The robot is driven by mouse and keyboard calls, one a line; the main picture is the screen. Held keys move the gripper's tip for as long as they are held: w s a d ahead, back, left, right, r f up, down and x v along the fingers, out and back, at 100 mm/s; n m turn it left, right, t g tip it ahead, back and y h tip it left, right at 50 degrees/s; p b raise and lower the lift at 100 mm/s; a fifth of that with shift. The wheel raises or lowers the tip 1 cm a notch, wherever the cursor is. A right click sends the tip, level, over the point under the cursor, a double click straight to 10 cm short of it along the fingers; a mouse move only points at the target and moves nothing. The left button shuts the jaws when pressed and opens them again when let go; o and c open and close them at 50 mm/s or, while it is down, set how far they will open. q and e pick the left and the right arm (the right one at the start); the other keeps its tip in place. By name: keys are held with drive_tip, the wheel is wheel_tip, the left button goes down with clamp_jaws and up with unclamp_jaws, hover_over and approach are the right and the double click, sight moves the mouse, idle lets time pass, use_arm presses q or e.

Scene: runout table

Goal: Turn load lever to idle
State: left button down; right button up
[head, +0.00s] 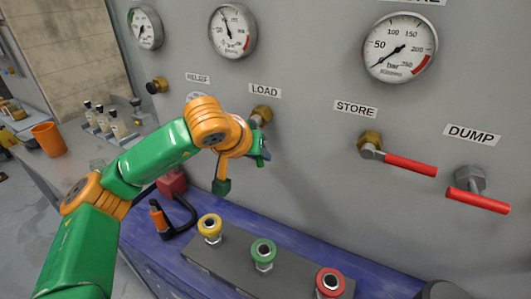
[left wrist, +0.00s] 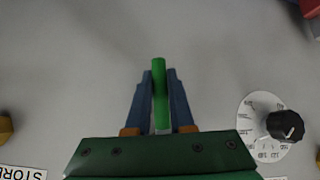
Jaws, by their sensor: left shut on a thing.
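The LOAD valve (head: 262,115) has a brass hub on the grey panel, under its LOAD label (head: 264,91). My left gripper (head: 262,153) is just below this hub, close to the panel, and covers most of the lever in the head view. In the left wrist view, the blue fingers of my left gripper (left wrist: 160,100) are shut on a green lever handle (left wrist: 159,75), which lies lengthwise between them. The lever's exact angle at the hub is hidden in the head view. My right gripper is out of view.
To the right are the red STORE lever (head: 408,165) and red DUMP lever (head: 478,201). A black knob (left wrist: 285,125) on a white dial is beside my left gripper. Yellow, green and red couplings (head: 264,250) stand on a grey block below. Pressure gauges (head: 399,48) are above.

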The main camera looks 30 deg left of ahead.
use_arm(q)
drive_tip(key=shift+a+f+m+y, duration=0.2)
drive_tip(key=shift+a+m+y, duration=0.2)
drive_tip(key=shift+a+y, duration=0.25)
drive_tip(key=c, duration=0.8)
unclamp_jaws()
drive_tip(key=shift+r, duration=0.1)
drive_tip(key=b+v, duration=0.1)
drive_tip(key=v, duration=0.6)
drive_tip(key=shift+b, duration=0.35)
